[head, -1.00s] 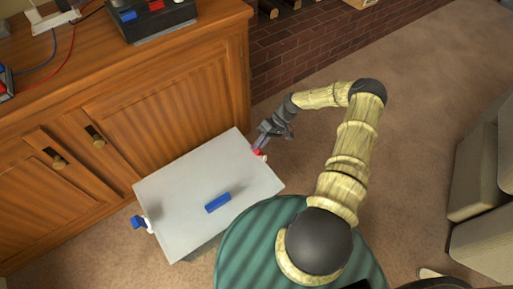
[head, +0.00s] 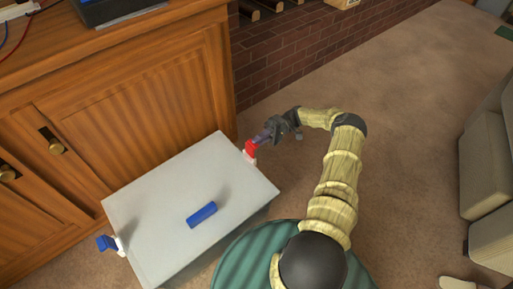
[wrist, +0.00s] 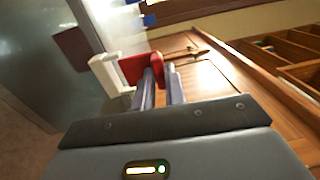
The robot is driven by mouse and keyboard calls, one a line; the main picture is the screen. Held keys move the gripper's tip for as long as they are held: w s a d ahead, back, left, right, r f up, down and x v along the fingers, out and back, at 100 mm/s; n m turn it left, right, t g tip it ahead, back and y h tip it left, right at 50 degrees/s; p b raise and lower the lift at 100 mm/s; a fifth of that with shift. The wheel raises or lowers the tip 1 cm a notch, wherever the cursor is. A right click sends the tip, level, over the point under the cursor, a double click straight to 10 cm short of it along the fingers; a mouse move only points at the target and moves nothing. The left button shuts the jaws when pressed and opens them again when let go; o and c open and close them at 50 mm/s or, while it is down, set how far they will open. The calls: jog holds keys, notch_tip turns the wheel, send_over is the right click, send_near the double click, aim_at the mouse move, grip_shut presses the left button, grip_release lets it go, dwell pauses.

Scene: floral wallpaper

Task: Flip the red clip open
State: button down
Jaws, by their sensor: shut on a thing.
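The red clip (head: 250,147) is on the far right edge of a grey-white box (head: 165,190) on the floor. In the wrist view the red clip (wrist: 143,67) sticks out from its white bracket (wrist: 110,78), which is on the box wall. My gripper (head: 262,138) reaches in from the right of the box. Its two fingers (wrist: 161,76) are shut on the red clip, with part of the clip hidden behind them.
A blue handle (head: 201,215) lies on the box's lid. A blue clip (head: 105,243) stands out from the opposite edge. A wooden cabinet (head: 130,110) is close behind the box. Brown carpet (head: 410,110) is open to the right, up to a grey sofa (head: 490,170).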

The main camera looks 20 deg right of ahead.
jog(key=shift+d+f+y+b, duration=0.25)
jog(key=shift+f+y+b, duration=0.2)
jog(key=shift+b, duration=0.25)
jog(key=shift+r, duration=0.1)
jog(key=c, duration=1.4)
grip_release()
jog(key=shift+c, duration=0.2)
jog(key=shift+w+d+y, duration=0.1)
jog(key=shift+y, duration=0.15)
